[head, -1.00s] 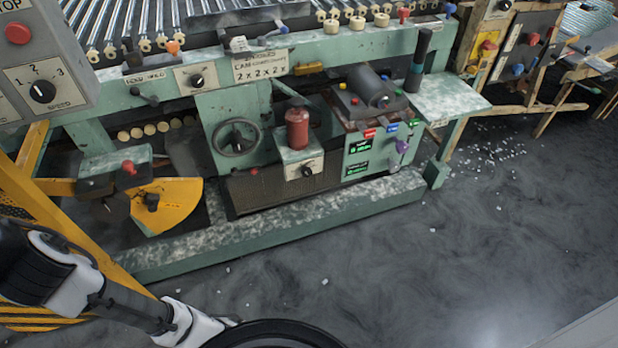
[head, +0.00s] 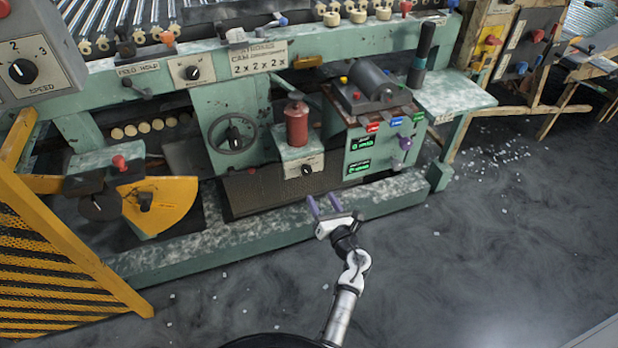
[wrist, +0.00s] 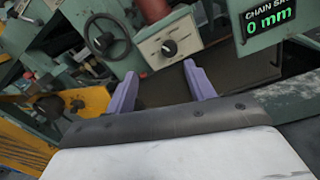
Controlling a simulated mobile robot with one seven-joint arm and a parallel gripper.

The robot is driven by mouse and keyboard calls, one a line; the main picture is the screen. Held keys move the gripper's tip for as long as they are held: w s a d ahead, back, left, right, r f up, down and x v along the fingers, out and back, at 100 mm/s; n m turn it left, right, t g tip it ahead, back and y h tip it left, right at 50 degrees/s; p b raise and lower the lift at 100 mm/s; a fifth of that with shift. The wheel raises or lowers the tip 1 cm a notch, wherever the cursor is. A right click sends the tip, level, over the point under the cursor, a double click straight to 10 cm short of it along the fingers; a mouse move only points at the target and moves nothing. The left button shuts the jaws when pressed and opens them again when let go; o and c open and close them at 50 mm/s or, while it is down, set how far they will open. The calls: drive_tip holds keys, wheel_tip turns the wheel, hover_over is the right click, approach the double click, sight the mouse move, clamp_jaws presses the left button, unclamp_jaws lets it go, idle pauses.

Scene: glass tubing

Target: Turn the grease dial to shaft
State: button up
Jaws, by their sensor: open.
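The grease dial (head: 306,170) is a small black knob on a white plate, on the green box below a red canister (head: 297,125). It also shows in the wrist view (wrist: 169,47), just beyond my fingertips; its plate lettering is too small to read. My gripper (head: 323,203), with two purple fingers, is open and empty. It is in front of and a little below the dial, apart from it. In the wrist view the spread fingers (wrist: 159,75) point toward the dial's box.
A black handwheel (head: 232,134) is left of the dial. A panel with green displays (head: 360,142) and a purple knob (head: 405,143) is at right. The machine's green base rail (head: 240,237) runs below my gripper. A yellow guard (head: 60,260) stands at left; the floor at right is open.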

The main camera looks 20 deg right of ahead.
drive_tip(key=f, duration=0.2)
drive_tip(key=b, duration=0.4)
approach(308, 172)
drive_tip(key=w, duration=0.7)
drive_tip(key=shift+w+a+r, duration=0.15)
drive_tip(key=shift+a+r, duration=0.05)
drive_tip(key=shift+a, duration=0.2)
drive_tip(key=shift+w+r, duration=0.1)
drive_tip(key=shift+w, duration=0.55)
drive_tip(key=shift+c, duration=0.4)
drive_tip(key=c, duration=0.9)
